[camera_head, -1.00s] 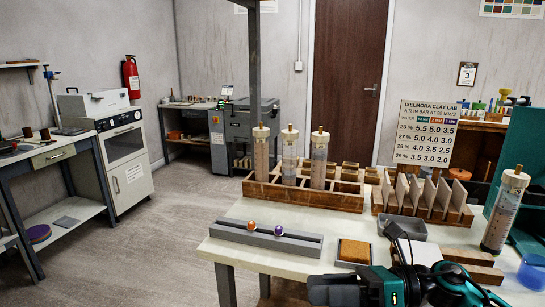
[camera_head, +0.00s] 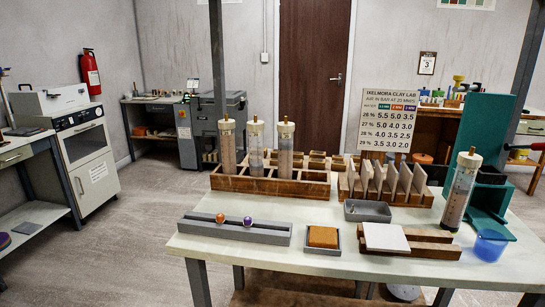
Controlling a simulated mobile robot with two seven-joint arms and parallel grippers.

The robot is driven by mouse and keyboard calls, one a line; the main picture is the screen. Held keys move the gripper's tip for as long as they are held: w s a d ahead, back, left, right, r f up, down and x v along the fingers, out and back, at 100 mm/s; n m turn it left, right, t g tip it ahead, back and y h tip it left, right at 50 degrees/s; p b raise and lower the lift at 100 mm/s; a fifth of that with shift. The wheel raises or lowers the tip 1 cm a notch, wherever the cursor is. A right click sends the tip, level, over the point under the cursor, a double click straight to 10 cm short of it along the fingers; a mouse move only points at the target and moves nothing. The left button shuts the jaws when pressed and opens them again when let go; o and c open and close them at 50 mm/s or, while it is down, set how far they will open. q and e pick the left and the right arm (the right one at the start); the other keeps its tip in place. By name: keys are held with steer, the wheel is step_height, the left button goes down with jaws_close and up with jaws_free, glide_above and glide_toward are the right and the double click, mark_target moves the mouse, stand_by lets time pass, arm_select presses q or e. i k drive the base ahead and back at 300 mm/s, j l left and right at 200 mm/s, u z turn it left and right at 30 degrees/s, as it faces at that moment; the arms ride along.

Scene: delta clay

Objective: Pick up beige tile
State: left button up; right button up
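A pale off-white or beige square tile (camera_head: 385,237) lies nearly flat on the left part of a wooden block (camera_head: 432,246) near the front of the table. Several beige tiles (camera_head: 392,180) stand upright, side by side and slightly tilted, in a slotted wooden rack (camera_head: 405,198) behind it. From these pictures I cannot tell which of them the task means. Neither of my grippers is in view.
The white table (camera_head: 330,264) also holds a grey rail with two small balls (camera_head: 235,230), an orange sponge in a tray (camera_head: 323,238), a grey tray (camera_head: 367,211), clay cylinders in a wooden crate (camera_head: 270,186), a tall cylinder (camera_head: 460,190) and a blue cup (camera_head: 490,245).

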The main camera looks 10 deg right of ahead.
mark_target(352, 168)
steer(key=k+l, duration=0.1)
steer(key=l, duration=0.3)
steer(key=k+l, duration=0.1)
steer(key=l, duration=0.3)
steer(key=k+l, duration=0.1)
steer(key=l, duration=0.3)
steer(key=k+l+z, duration=0.1)
steer(key=l, duration=0.35)
